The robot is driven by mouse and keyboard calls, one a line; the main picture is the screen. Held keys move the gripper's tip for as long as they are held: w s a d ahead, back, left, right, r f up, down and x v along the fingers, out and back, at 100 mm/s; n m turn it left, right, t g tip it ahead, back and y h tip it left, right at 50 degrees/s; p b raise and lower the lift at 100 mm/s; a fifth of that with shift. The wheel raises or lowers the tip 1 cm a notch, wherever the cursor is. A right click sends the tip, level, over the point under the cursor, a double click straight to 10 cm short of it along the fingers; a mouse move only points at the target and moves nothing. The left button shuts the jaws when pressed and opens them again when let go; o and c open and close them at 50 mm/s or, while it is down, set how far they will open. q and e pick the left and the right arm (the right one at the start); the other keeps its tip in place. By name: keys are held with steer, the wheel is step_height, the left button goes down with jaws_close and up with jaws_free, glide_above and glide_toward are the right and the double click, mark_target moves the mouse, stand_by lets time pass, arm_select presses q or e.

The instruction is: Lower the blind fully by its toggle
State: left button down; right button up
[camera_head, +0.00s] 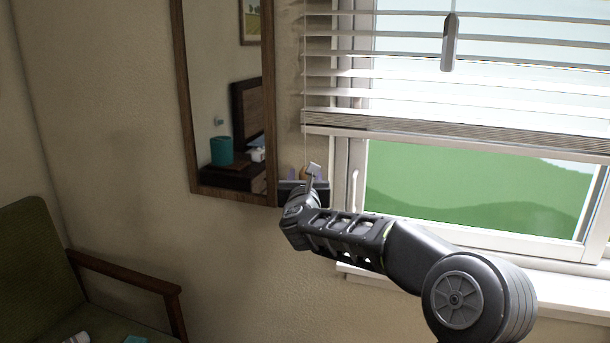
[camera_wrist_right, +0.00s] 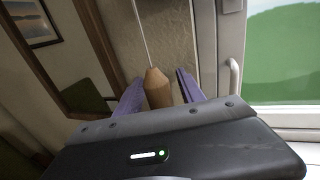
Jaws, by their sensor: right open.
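The white slatted blind (camera_head: 480,90) covers the upper part of the window in the head view, its bottom rail (camera_head: 450,136) a little above mid-window. A thin cord (camera_head: 304,80) hangs at its left side. In the right wrist view the cord runs down to a tan, tapered toggle (camera_wrist_right: 157,90). My right gripper (camera_head: 304,176) is at the cord's lower end, low beside the mirror. Its purple fingers are open, one on each side of the toggle; the toggle's lower end is hidden by the gripper body. My left gripper is out of view.
A wood-framed mirror (camera_head: 186,100) hangs on the wall close left of the gripper. The window frame and a white handle (camera_wrist_right: 233,78) are close on the right. A grey wand (camera_head: 450,42) hangs before the blind. A green armchair (camera_head: 35,235) stands lower left.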

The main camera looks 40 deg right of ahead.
steer(key=shift+c, duration=0.3)
jaws_close()
stand_by(1.1)
